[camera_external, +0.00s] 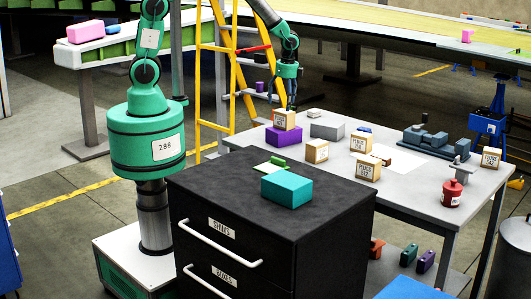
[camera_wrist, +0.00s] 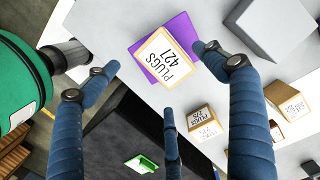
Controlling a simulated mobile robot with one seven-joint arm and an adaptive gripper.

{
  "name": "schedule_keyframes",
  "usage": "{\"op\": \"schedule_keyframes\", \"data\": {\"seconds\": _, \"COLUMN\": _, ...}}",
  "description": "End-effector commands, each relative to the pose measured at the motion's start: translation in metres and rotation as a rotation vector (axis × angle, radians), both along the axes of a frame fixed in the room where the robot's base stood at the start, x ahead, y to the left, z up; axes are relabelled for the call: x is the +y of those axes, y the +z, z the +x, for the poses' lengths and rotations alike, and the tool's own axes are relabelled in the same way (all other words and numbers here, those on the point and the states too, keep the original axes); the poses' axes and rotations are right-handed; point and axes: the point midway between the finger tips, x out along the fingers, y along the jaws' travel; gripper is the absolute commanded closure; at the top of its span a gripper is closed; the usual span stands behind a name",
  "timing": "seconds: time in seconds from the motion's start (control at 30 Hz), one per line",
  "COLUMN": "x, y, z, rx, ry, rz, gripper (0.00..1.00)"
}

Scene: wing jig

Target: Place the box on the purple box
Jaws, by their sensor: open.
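A small cardboard box labelled PLUGS 421 (camera_external: 284,120) sits upright on top of the purple box (camera_external: 284,137) at the table's far left corner. In the wrist view the labelled box (camera_wrist: 167,57) lies over the purple box (camera_wrist: 182,24), slightly turned, with purple showing around its edges. My gripper (camera_external: 290,104) is above the labelled box, pointing down. In the wrist view my gripper (camera_wrist: 155,62) has its fingers spread, with fingertips to the left and right of the box and a third finger below it. The fingers look empty.
A grey box (camera_external: 327,129) is right of the purple box. Several cardboard boxes (camera_external: 317,151) stand nearby on the grey table. A vise (camera_external: 425,139) and red can (camera_external: 452,193) are farther right. A black cabinet (camera_external: 285,228) bearing a teal box (camera_external: 287,186) stands in front. A yellow ladder (camera_external: 233,75) is behind.

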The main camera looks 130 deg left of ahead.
Motion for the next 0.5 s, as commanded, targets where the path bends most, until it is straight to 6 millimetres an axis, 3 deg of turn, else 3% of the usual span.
{"op": "schedule_keyframes", "data": {"seconds": 0.2, "x": 0.0, "y": 0.034, "z": 0.004, "rx": 0.0, "ry": 0.0, "rz": 0.001, "gripper": 0.16}}
{"op": "schedule_keyframes", "data": {"seconds": 0.5, "x": -0.001, "y": 0.05, "z": 0.006, "rx": 0.001, "ry": 0.0, "rz": -0.001, "gripper": 0.16}}
